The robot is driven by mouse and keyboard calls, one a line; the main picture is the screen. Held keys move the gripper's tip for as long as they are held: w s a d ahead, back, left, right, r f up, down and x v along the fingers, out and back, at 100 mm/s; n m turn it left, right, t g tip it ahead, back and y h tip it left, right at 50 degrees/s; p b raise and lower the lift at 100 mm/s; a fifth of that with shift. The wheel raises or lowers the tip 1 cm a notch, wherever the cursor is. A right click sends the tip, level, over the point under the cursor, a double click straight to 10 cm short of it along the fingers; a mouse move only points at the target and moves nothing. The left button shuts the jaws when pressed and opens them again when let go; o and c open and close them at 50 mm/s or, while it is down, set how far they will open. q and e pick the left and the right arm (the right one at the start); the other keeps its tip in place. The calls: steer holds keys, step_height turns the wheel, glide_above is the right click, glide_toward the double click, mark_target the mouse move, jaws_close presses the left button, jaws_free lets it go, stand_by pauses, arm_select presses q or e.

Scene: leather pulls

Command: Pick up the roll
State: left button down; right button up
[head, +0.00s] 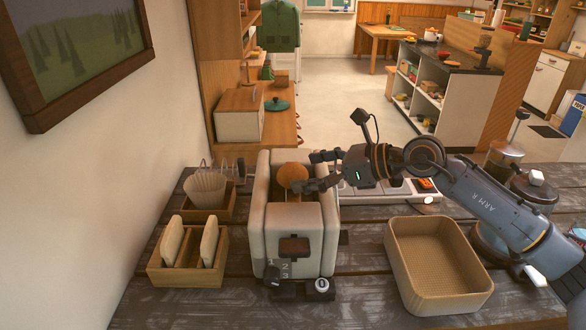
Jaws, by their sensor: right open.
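The roll (292,176) is round and orange-brown. It sits at the top of a cream toaster (300,222), towards its far end; its lower part is hidden by the toaster and a finger. My right gripper (308,172) reaches in from the right. It is open, with one finger beyond the roll's right side and the other low in front of it. I cannot tell whether a finger touches the roll. My left gripper is not in view.
An empty beige basket (398,268) stands right of the toaster. A wooden rack with bread slices (187,276) and a paper-filter holder (207,190) stand left. Pots and jars (503,157) crowd the right side, near my arm. The front of the dark table (345,312) is clear.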

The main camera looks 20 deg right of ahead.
mark_target(303, 171)
steer(key=p+x, duration=0.1)
steer(key=x, duration=0.2)
steer(key=shift+a+r+p, duration=0.15)
steer(key=shift+a+p, duration=0.15)
steer(key=shift+p, duration=0.05)
steer(key=shift+w+a+f, duration=0.15)
steer(key=shift+w+f, duration=0.1)
steer(key=shift+s, duration=0.15)
steer(key=c, duration=0.9)
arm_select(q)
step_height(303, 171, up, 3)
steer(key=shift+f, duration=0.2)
arm_select(e)
steer(key=shift+c, duration=0.2)
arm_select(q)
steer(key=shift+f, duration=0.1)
arm_select(e)
steer(key=shift+r, duration=0.1)
